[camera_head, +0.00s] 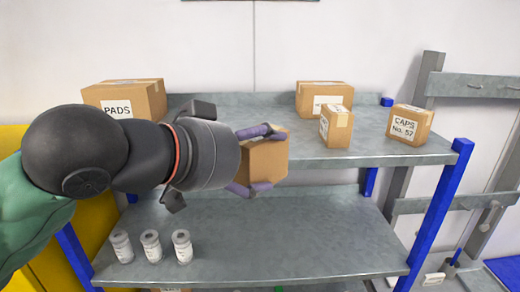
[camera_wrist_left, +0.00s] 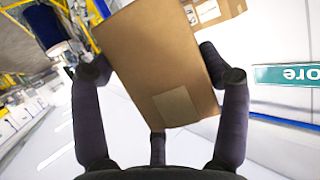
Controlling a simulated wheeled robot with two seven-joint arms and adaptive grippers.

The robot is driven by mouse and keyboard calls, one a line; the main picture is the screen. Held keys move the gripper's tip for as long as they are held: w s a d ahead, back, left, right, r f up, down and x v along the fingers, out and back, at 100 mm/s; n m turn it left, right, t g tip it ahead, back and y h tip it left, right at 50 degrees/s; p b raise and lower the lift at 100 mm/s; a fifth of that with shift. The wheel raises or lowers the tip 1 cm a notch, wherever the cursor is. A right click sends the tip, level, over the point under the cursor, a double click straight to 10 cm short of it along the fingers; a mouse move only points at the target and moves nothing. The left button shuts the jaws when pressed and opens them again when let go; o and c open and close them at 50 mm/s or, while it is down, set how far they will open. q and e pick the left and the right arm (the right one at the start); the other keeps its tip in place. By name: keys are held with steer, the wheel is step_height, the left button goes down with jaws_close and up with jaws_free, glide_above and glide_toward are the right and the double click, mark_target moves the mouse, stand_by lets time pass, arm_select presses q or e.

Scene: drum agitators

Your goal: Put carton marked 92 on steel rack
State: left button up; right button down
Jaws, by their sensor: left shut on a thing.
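My left gripper (camera_head: 262,160) is shut on a brown carton (camera_head: 266,163), its purple-grey fingers on opposite sides of it. In the head view the carton overlaps the front edge of the steel rack's (camera_head: 395,157) upper shelf; whether it touches the shelf I cannot tell. In the left wrist view the carton (camera_wrist_left: 150,55) sits tilted between the fingers, with a plain tan patch on the face toward the camera. No number 92 shows on its visible faces. My right gripper is in neither view.
The upper shelf holds a PADS carton (camera_head: 128,99), a back carton (camera_head: 325,97), a small labelled carton (camera_head: 337,126) and a CAPS No. 57 carton (camera_head: 409,124). Three white-labelled cans (camera_head: 151,246) stand on the lower shelf, which is clear to their right. Blue posts (camera_head: 440,205) bound the rack.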

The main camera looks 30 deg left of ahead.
arm_select(q)
steer(key=shift+w+a+f+b, duration=0.35)
steer(key=shift+w+a, duration=1.1)
steer(key=shift+w, duration=0.85)
steer(key=shift+w+a+f+b, duration=0.25)
steer(key=shift+w+a, duration=1.15)
steer(key=shift+w, duration=0.95)
steer(key=shift+w+a+f+b, duration=0.25)
steer(key=shift+w+a+b, duration=0.15)
steer(key=shift+w+a, duration=1.5)
steer(key=shift+w+a+p, duration=0.1)
steer(key=shift+w+a, duration=0.2)
steer(key=shift+w, duration=0.55)
steer(key=shift+w+a+p, duration=0.15)
steer(key=shift+w+a, duration=0.1)
steer(key=shift+w, duration=0.65)
steer(key=shift+w+a+p, duration=0.1)
steer(key=shift+w+a, duration=0.2)
steer(key=shift+w, duration=0.55)
steer(key=shift+w+a, duration=0.1)
steer(key=shift+w, duration=0.05)
steer(key=shift+f+b, duration=0.45)
steer(key=shift+b, duration=0.1)
steer(key=o, duration=1.3)
